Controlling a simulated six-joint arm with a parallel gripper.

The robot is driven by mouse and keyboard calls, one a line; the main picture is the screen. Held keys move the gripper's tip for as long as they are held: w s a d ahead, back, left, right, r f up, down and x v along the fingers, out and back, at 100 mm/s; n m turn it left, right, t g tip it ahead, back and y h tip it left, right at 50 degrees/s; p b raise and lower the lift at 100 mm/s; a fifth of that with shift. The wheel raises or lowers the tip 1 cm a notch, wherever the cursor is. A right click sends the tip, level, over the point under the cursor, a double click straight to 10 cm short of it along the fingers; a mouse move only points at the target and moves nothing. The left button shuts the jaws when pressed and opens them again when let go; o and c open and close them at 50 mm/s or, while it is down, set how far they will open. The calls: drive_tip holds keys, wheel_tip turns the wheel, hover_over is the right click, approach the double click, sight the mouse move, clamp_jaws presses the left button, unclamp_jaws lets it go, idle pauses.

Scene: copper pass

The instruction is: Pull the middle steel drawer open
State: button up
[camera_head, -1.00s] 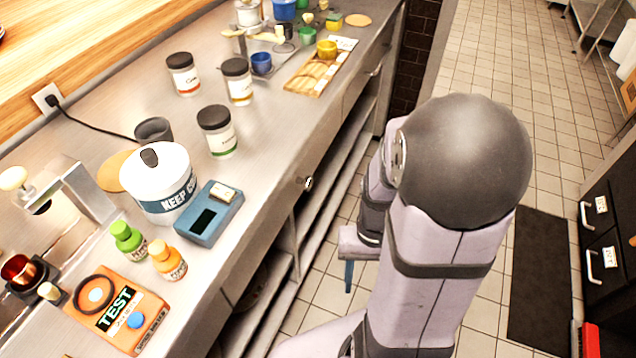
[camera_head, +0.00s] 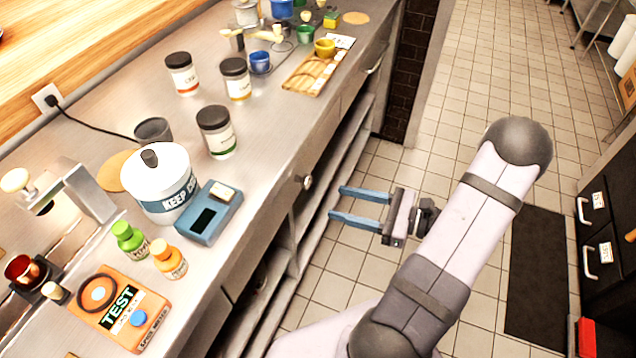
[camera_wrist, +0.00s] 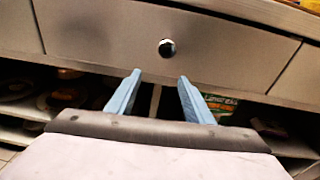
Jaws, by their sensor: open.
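The middle steel drawer (camera_wrist: 110,36) fills the upper part of the wrist view, with a round dark knob (camera_wrist: 167,47) on its front. The drawer looks shut. In the head view the knob (camera_head: 307,182) shows on the counter's front face. My gripper (camera_head: 336,203) has two blue fingers, spread apart and empty, pointing at the counter front. In the wrist view the fingertips of my gripper (camera_wrist: 160,75) lie below the knob, one to each side of it. In the head view they are a short way right of the knob and apart from it.
Open shelves (camera_wrist: 70,95) with items lie beneath the drawer. On the counter stand a white pot (camera_head: 160,180), a blue scale (camera_head: 209,212), several jars and an orange test device (camera_head: 118,310). The tiled floor (camera_head: 440,120) right of the counter is mostly free.

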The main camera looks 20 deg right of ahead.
sight(310, 182)
drive_tip(key=shift+m+t+y, duration=0.3)
drive_tip(key=shift+t+y, duration=0.1)
drive_tip(key=shift+t, duration=0.2)
drive_tip(key=shift+w+a+r+p, duration=0.1)
drive_tip(key=shift+w+a+r, duration=0.4)
drive_tip(key=shift+w+a, duration=0.4)
drive_tip(key=shift+w+a+r+p, duration=0.15)
drive_tip(key=shift+w+a+r, duration=0.35)
drive_tip(key=shift+w+a, duration=0.4)
drive_tip(key=shift+w+a+r+p, duration=0.1)
drive_tip(key=shift+w+a+r, duration=0.4)
drive_tip(key=shift+w+a, duration=0.4)
drive_tip(key=shift+w+d, duration=0.15)
drive_tip(key=shift+d, duration=0.05)
